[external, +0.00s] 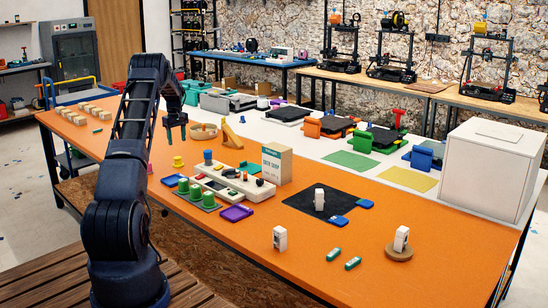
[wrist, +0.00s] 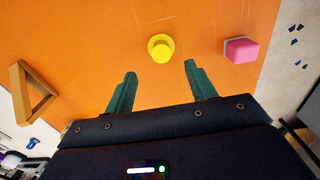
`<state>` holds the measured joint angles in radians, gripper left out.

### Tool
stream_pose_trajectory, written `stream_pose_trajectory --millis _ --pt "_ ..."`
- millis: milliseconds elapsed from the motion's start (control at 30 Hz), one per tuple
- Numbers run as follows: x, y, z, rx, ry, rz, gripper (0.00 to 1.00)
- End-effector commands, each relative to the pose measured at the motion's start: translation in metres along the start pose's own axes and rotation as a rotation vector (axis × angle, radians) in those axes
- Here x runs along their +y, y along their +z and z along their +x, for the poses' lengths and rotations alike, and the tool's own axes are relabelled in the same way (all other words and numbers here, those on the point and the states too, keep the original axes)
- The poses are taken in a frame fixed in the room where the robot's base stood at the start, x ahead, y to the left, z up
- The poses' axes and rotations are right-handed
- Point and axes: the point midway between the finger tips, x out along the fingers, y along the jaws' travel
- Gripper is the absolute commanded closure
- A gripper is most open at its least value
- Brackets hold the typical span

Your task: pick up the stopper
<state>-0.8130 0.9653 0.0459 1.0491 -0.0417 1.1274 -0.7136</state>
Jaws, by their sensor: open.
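A small yellow piece with a round knob on a wider base, which looks like the stopper (external: 178,162), stands upright on the orange table (external: 330,255). In the wrist view the stopper (wrist: 161,47) lies just beyond the fingertips, roughly centred between them and not touched. My gripper (external: 175,133) hangs above the table, pointing down, higher than the stopper. In the wrist view my gripper (wrist: 160,68) has its two green fingers spread wide with nothing between them.
A pink block (wrist: 241,49) lies right of the stopper in the wrist view, near the table edge. A wooden triangle (wrist: 22,88) is at left.

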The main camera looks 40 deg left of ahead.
Motion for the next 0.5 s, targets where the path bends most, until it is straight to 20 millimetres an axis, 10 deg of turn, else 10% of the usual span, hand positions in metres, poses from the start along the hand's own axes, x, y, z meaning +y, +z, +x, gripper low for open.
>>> stream_pose_trajectory --millis 500 --pt "-0.001 -0.001 0.055 0.0 0.0 -0.001 0.44"
